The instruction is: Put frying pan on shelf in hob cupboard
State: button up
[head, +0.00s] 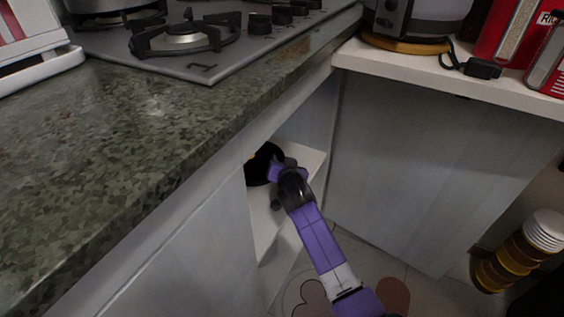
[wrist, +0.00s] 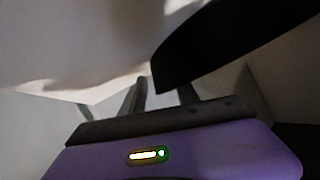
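The black frying pan (head: 260,160) shows in the head view inside the open cupboard under the hob counter, partly hidden by the counter edge. It is at the white shelf (head: 308,160), and I cannot tell whether it rests fully on it. In the wrist view a dark curved shape, apparently the pan (wrist: 225,45), fills the upper right, close beyond the fingertips. My gripper (head: 272,171) is at the pan's right side inside the cupboard. In the wrist view its fingers (wrist: 163,95) stand apart, with nothing seen clamped between them.
The granite counter (head: 120,150) with the hob (head: 215,50) lies above and left of my arm. A grey panel (head: 420,170) stands to the right under a white worktop (head: 450,80). A stack of striped jars (head: 515,255) stands at the lower right.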

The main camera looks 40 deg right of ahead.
jog(key=shift+r, duration=0.2)
jog(key=p+v, duration=0.4)
jog(key=v, duration=0.7)
jog(key=shift+s+a+r, duration=0.1)
jog(key=shift+s+a, duration=0.05)
jog(key=shift+s, duration=0.1)
jog(key=s+a+f+n+t+y, duration=0.1)
jog(key=s+a+f+n+y, duration=0.15)
jog(key=s+a, duration=0.65)
jog(key=s+a+f+n+t+y, duration=0.1)
jog(key=s+a+n+y, duration=0.4)
jog(key=s, duration=0.8)
jog(key=s+a+r+n, duration=0.1)
jog(key=s+a+r, duration=0.2)
jog(key=s+r, duration=0.3)
jog(key=s+a+r+n+t, duration=0.1)
jog(key=s+a+r+n, duration=0.1)
jog(key=s+r, duration=0.4)
jog(key=s+a, duration=0.1)
jog(key=s, duration=0.3)
jog(key=shift+s+a, duration=0.2)
jog(key=shift+s, duration=0.05)
jog(key=shift+r+p, duration=0.15)
jog(key=shift+p, duration=0.2)
